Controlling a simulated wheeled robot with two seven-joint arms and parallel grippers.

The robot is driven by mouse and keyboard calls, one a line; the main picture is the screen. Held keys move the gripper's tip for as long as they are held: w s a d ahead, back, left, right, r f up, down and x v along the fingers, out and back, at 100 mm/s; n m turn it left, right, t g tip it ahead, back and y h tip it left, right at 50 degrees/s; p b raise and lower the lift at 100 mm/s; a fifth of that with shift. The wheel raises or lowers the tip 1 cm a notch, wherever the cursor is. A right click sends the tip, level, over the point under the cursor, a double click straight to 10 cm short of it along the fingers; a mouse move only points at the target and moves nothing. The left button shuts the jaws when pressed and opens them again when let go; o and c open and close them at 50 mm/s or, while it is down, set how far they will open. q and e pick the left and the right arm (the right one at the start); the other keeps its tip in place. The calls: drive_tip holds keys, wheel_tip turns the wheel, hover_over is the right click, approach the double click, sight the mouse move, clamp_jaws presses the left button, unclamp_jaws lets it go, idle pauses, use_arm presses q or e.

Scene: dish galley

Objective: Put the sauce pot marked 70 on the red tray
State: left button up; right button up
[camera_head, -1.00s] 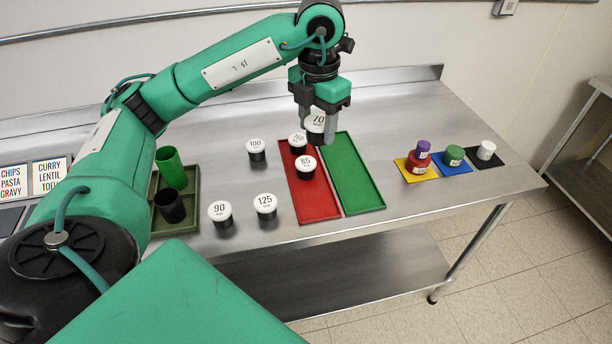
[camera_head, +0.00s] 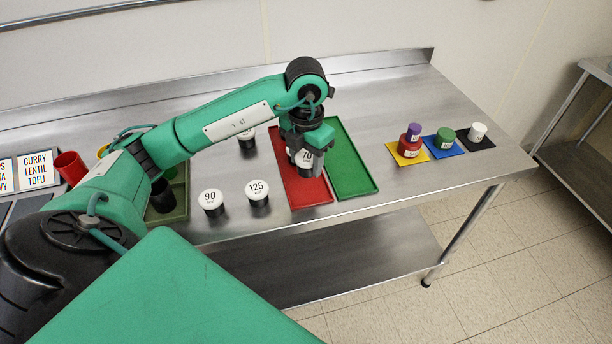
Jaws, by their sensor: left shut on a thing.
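The sauce pot marked 70 (camera_head: 306,157) has a white lid and a dark body. My left gripper (camera_head: 306,164) is shut on it and holds it upright over the red tray (camera_head: 312,196), near the tray's middle. I cannot tell whether the pot's base touches the tray. My right gripper is not in view.
A green tray (camera_head: 352,172) lies right beside the red one. Pots marked 90 (camera_head: 211,199) and 125 (camera_head: 258,190) stand to the left, and another pot (camera_head: 246,137) is partly behind my arm. Coloured mats with small pots, including a blue mat (camera_head: 442,147), lie at right.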

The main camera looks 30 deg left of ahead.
sight(306, 189)
use_arm(q)
drive_tip(key=shift+f, duration=1.2)
wheel_tip(306, 189, down, 3)
drive_tip(key=shift+f+p, duration=0.1)
drive_tip(key=shift+p, duration=0.25)
drive_tip(key=shift+f, duration=0.15)
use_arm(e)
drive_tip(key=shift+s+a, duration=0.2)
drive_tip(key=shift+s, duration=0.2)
use_arm(q)
drive_tip(key=shift+f, duration=0.2)
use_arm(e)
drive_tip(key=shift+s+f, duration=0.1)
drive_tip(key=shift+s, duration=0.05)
use_arm(q)
drive_tip(key=o, duration=0.9)
drive_tip(key=shift+r, duration=0.1)
drive_tip(key=shift+c, duration=0.2)
drive_tip(key=shift+o, duration=0.6)
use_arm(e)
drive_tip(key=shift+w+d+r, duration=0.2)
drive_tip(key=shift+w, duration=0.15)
